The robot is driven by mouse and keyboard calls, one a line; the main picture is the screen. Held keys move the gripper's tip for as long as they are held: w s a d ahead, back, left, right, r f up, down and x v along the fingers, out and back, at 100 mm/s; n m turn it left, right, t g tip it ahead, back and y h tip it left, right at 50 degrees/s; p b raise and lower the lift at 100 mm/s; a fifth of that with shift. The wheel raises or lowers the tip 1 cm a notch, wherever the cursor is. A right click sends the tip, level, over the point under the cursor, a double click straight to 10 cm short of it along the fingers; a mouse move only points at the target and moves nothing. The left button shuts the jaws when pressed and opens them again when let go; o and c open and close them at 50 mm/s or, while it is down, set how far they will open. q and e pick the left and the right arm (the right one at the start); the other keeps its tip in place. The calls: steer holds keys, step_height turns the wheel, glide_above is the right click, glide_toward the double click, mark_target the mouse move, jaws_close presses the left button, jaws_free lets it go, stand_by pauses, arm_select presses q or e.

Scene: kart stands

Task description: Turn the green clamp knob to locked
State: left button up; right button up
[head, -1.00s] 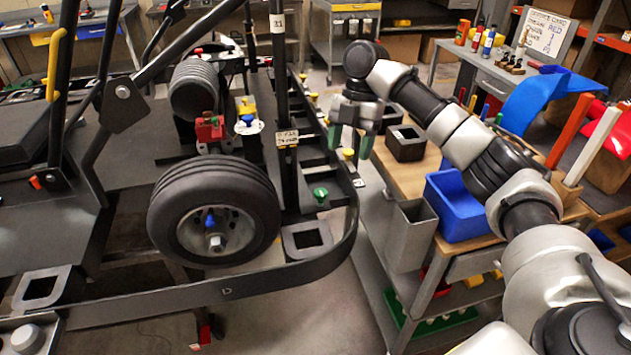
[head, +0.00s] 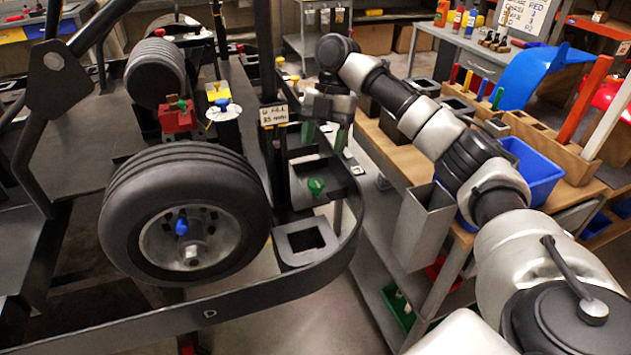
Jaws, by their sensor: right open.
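The green clamp knob (head: 316,186) sits on the black kart frame, to the right of the front wheel (head: 185,215) and above a square-holed plate. My right gripper (head: 325,134) hangs above and beyond the knob in the picture, apart from it. It is open and empty, with greenish fingers partly lost against the dark frame. Whether the knob stands at locked cannot be read here. My left gripper is not in view.
A label card (head: 274,116) stands on a dark post left of the gripper. A red clamp with a green top (head: 177,115) and a blue-topped knob (head: 222,104) sit behind the wheel.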

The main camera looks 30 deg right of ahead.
mark_target(317, 182)
steer(key=b+x, duration=0.1)
steer(key=x, duration=0.7)
steer(key=shift+s+f, duration=0.1)
steer(key=shift+f, duration=0.15)
steer(key=shift+r, duration=0.1)
steer(key=c, duration=0.9)
